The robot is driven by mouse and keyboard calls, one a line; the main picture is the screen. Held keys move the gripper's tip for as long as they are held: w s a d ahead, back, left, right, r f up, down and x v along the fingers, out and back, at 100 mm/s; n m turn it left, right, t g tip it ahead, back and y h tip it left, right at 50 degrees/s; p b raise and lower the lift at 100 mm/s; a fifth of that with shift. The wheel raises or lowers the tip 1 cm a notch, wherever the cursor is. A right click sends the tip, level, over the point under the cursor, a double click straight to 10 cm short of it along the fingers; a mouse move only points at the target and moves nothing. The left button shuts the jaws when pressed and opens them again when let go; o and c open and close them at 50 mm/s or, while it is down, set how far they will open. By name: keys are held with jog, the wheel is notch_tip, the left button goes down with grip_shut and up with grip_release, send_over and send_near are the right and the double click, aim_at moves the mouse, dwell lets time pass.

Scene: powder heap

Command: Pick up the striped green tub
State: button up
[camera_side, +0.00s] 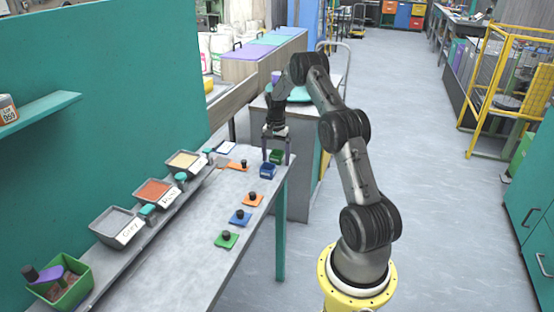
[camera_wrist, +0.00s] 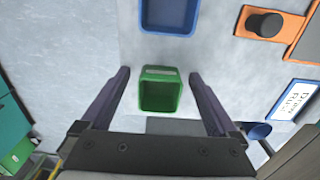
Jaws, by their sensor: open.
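The green tub (camera_side: 276,157) is a small open-topped box near the far end of the grey table. In the wrist view the green tub (camera_wrist: 160,92) shows a pale stripe on one side and looks empty. My gripper (camera_side: 276,160) is above the table end with its fingers pointing down. In the wrist view my gripper (camera_wrist: 160,73) is open, with one dark finger on each side of the green tub and visible gaps between. Whether the fingertips reach down to the tub's height is hard to tell.
A blue tub (camera_wrist: 170,14) stands close to the green one, also seen in the side view (camera_side: 267,171). An orange plate with a black knob (camera_wrist: 264,24) lies to the right. Several trays of powder (camera_side: 155,191) line the wall side. The table's edge is near the tubs.

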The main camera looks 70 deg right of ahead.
jog(key=shift+c, duration=0.2)
jog(key=c, duration=1.4)
